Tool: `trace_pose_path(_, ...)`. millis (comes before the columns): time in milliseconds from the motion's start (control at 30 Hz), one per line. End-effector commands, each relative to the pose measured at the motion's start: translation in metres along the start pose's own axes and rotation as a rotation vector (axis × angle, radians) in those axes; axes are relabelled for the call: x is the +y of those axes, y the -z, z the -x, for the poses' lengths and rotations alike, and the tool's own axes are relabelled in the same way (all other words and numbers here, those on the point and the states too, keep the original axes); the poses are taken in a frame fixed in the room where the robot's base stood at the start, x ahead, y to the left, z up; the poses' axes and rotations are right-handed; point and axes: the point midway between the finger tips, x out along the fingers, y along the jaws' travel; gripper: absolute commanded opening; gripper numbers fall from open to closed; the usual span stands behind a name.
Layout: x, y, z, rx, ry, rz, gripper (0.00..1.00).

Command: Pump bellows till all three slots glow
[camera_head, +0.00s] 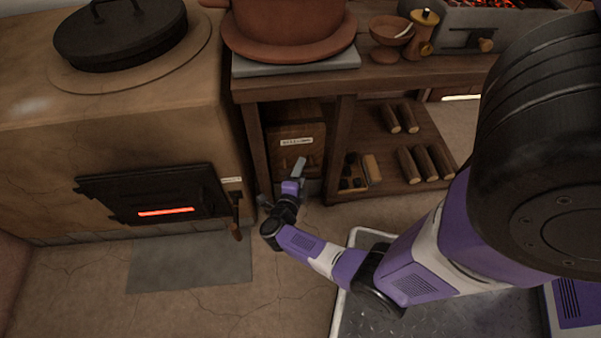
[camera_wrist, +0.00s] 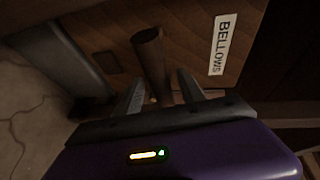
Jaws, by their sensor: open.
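The bellows (camera_head: 286,117) is a brown wooden box under the bench. Its white label reads BELLOWS in the wrist view (camera_wrist: 224,45). A round dark wooden handle (camera_wrist: 150,52) sticks out of its front. My gripper (camera_head: 299,165) is in front of the box. In the wrist view my gripper (camera_wrist: 160,86) is open, with the handle's end between or just beyond its two fingers; I cannot tell whether they touch it. The black stove door (camera_head: 150,193) at left is closed. One orange slot (camera_head: 166,211) glows low in it; I cannot make out other slots.
The clay stove (camera_head: 30,150) fills the left, with a dark lidded pot on top. A wooden bench (camera_head: 290,88) carries a large brown pot (camera_head: 290,30). Its lower shelf (camera_head: 385,182) holds logs right of the box. A grey floor plate (camera_head: 190,263) lies before the stove.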

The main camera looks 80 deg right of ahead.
Motion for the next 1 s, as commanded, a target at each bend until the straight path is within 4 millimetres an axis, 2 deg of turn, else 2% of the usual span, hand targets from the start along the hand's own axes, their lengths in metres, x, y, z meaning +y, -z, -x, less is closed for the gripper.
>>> trace_pose_path(267,-0.0006,-0.0003,-0.0017,-0.001,0.0,0.0,0.47)
trace_pose_path(500,-0.0005,-0.0003,-0.0015,-0.001,0.0,0.0,0.0)
trace_pose_path(1000,-0.0002,-0.0002,-0.0013,-0.001,0.0,0.0,0.0)
